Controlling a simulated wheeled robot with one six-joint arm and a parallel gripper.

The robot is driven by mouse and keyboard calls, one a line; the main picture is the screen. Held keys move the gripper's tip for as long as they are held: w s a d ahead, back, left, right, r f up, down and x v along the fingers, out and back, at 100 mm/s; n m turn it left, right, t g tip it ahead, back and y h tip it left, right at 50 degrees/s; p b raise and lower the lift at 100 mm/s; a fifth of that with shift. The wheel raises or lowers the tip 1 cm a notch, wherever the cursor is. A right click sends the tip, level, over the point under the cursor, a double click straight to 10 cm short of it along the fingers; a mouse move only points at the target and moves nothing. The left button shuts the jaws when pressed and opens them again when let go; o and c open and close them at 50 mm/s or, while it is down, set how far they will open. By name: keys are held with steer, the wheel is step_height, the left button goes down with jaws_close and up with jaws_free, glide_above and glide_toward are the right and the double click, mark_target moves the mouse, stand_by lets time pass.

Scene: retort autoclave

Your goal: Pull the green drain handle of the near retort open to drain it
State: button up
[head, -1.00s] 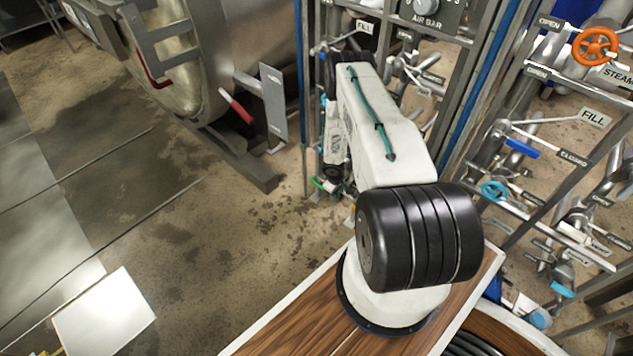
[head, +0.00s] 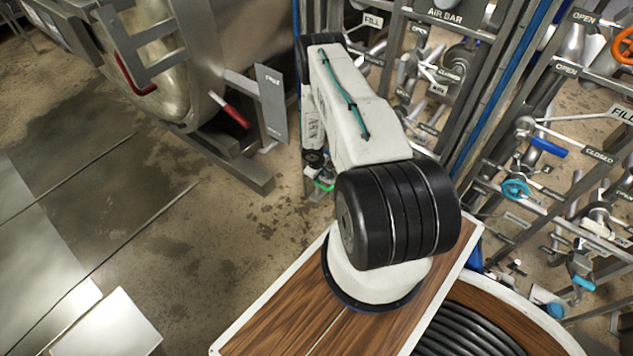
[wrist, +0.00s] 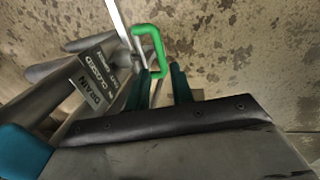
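The green drain handle (wrist: 150,48) is a bent loop on a metal lever in the upper middle of the wrist view. A plate (wrist: 92,84) beside it reads DRAIN and CLOSED. My gripper (wrist: 163,76) shows as two teal fingers spread apart, with the lower end of the green loop at or between their tips. I cannot tell whether they touch it. In the head view the green handle (head: 324,186) is a small patch low by the valve rack, just under the end of my arm, and my fingers are too small to make out there.
A retort vessel with a red-gripped lever (head: 235,115) stands at the upper left. The valve rack (head: 475,100) with labelled pipes and a blue lever (head: 549,147) fills the right. Stained floor (head: 235,215) is clear in front of the handle.

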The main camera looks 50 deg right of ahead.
mark_target(322, 186)
steer(key=f, duration=0.2)
steer(key=d+f, duration=0.1)
steer(key=f, duration=0.4)
steer(key=shift+w+d+f, duration=0.1)
steer(key=shift+d+f, duration=0.2)
steer(key=shift+f, duration=0.05)
